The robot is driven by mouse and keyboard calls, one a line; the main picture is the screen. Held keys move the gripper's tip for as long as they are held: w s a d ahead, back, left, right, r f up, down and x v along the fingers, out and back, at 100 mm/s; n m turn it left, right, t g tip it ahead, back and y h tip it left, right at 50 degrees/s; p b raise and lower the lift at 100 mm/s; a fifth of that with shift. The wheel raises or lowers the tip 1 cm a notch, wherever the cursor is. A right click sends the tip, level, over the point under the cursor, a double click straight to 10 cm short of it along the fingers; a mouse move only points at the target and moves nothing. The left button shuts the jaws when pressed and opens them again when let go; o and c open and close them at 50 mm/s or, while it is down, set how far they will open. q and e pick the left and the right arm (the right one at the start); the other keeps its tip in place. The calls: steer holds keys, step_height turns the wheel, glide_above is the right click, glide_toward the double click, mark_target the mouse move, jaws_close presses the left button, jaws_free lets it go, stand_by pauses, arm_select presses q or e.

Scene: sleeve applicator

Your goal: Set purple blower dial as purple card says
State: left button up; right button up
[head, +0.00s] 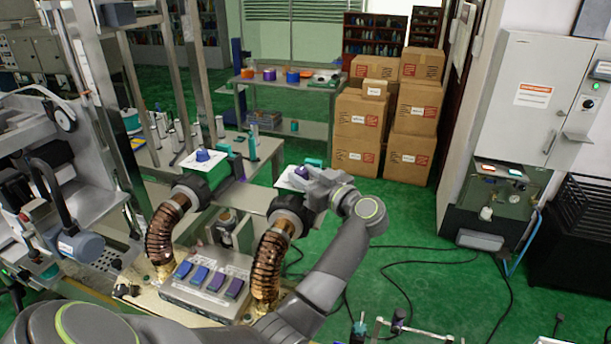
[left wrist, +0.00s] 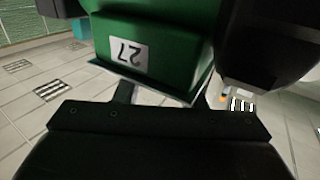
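The purple blower dial (head: 302,171) shows as a small purple patch on a white plate (head: 287,180), at the top of the right-hand blower, whose ribbed copper hose (head: 268,265) runs down. My left gripper (head: 318,186) is at this dial from the right and covers much of it. I cannot tell whether it touches the dial or how its pointer stands. The blue dial (head: 203,155) sits on its own white plate on the other blower. I cannot make out a readable purple card. In the left wrist view, the fingertips and dial are not clear. My right gripper is not in view.
A grey box (head: 205,305) with blue and purple pads stands in front of the blowers. A green block marked 27 (left wrist: 150,40) fills the upper left wrist view. Cartons (head: 410,110) and a shelf (head: 290,84) stand behind. Black cables lie on the green floor at right.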

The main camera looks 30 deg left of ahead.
arm_select(q)
steer(key=c, duration=0.6)
steer(key=shift+w+g, duration=0.1)
steer(key=shift+g, duration=0.4)
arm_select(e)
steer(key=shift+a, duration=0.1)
arm_select(q)
steer(key=shift+w+n+g+y, duration=0.15)
steer(key=shift+n+g+y, duration=0.15)
steer(key=shift+n+g, duration=0.85)
steer(key=shift+w+f+n+g+b, duration=0.1)
steer(key=shift+n+g+b, duration=0.55)
steer(key=shift+g, duration=0.5)
steer(key=n+g+b, duration=0.1)
steer(key=g, duration=0.1)
steer(key=shift+w+f+n+g+b, duration=0.1)
steer(key=shift+n+g+b, duration=0.2)
steer(key=shift+b, duration=0.05)
steer(key=shift+n+g+b, duration=0.3)
steer(key=shift+g+b, duration=0.1)
steer(key=shift+g, duration=0.3)
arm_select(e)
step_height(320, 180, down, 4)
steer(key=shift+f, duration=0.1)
